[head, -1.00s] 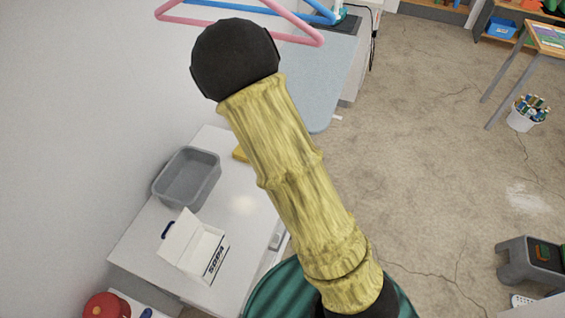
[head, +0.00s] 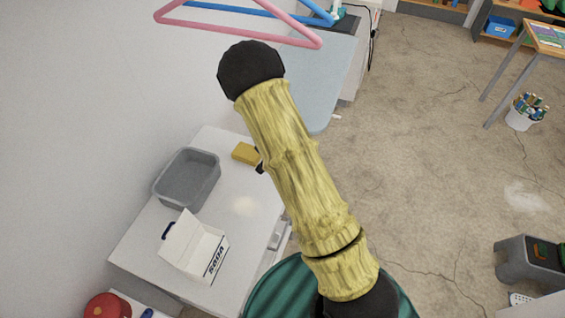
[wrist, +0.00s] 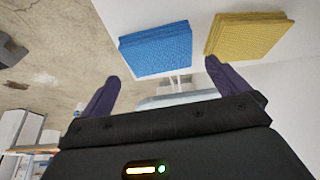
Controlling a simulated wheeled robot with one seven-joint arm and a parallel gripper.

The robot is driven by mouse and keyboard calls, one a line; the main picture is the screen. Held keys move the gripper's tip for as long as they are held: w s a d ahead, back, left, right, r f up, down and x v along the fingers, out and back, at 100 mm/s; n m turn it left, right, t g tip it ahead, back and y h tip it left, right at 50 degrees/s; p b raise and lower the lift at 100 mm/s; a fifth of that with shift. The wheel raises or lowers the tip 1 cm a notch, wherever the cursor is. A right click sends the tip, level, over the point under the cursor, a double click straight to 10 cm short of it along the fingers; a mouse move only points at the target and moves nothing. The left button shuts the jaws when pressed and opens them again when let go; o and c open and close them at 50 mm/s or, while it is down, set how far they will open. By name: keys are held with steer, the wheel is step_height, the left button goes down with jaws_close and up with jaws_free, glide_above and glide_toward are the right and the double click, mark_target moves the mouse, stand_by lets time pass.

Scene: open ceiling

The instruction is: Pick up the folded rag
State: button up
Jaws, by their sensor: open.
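Two folded cloths lie side by side on the white table (head: 205,242): a blue folded rag (wrist: 156,49) and a yellow folded rag (wrist: 248,36), both near the top of the wrist view. The yellow rag (head: 246,153) also shows in the head view beside my arm; the blue one is hidden there. My gripper (wrist: 162,85) is open with nothing between its dark fingers. The blue rag appears beyond the gap between the fingers, and the right fingertip appears close to the yellow rag's near corner. I cannot tell the distance.
A grey basin (head: 187,179) and an open white soda box (head: 195,247) stand on the table. A light blue board (head: 325,85) lies behind it, with pink and blue hangers (head: 240,22) above. Open floor (head: 440,150) is to the right.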

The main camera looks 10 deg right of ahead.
steer(key=shift+s+p+x, duration=0.15)
steer(key=shift+p+x, duration=0.2)
steer(key=shift+x, duration=0.9)
steer(key=shift+s+p+x, duration=0.15)
steer(key=shift+p+x, duration=0.2)
steer(key=shift+x, duration=0.95)
steer(key=shift+f, duration=0.1)
steer(key=c, duration=0.7)
step_height(320, 180, up, 10)
steer(key=b, duration=0.1)
